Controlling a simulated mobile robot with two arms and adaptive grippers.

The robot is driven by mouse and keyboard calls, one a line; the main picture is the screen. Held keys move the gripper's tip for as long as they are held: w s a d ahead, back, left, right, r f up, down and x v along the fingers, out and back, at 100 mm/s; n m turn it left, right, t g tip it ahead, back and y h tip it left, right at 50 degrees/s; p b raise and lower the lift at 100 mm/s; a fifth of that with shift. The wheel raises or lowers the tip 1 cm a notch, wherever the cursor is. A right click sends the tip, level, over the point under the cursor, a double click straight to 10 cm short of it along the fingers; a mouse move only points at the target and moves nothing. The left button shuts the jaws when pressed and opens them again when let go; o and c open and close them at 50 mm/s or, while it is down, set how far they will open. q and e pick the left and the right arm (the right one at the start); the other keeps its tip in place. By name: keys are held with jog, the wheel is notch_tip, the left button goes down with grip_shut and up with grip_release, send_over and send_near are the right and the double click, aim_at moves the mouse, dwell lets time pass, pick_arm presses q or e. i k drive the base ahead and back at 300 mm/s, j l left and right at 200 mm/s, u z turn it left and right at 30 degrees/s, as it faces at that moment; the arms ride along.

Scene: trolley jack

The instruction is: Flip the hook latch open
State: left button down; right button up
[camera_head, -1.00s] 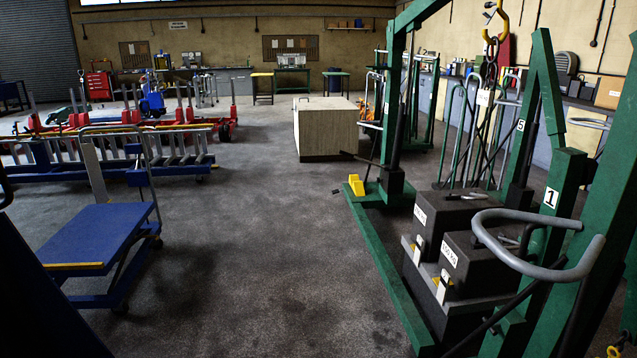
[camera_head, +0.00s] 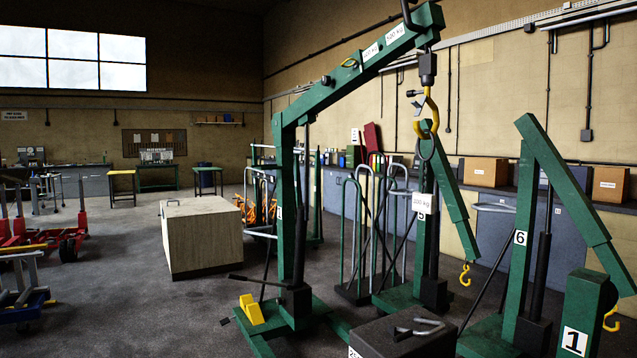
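A yellow hook (camera_head: 432,112) hangs below the boom tip of a green shop crane (camera_head: 345,68), at the upper right of the head view. A small dark latch piece (camera_head: 416,98) shows at the hook's mouth; it is too small to tell whether it is open or shut. Neither of my grippers is in view.
More green cranes, one numbered 6 (camera_head: 522,230), crowd the right. A pale wooden box (camera_head: 205,235) stands left of the crane's post. Open floor lies at the lower left (camera_head: 140,310).

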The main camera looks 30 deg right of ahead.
aim_at(419, 106)
jog(key=i+z, duration=0.15)
jog(key=i, duration=0.75)
jog(key=i+j+z, duration=0.1)
jog(key=i, duration=0.85)
jog(key=i+z, duration=0.35)
jog(key=i+j+z, duration=0.1)
jog(key=i+z, duration=0.25)
jog(key=i+j+z, duration=0.35)
jog(key=i+z, duration=0.15)
jog(key=z, duration=0.25)
jog(key=i+z, duration=0.2)
jog(key=z, duration=0.25)
jog(key=i+z, duration=0.15)
jog(key=z, duration=0.25)
jog(key=i+j+z, duration=0.15)
jog(key=z, duration=0.25)
jog(key=i+j+z, duration=0.15)
jog(key=z, duration=0.25)
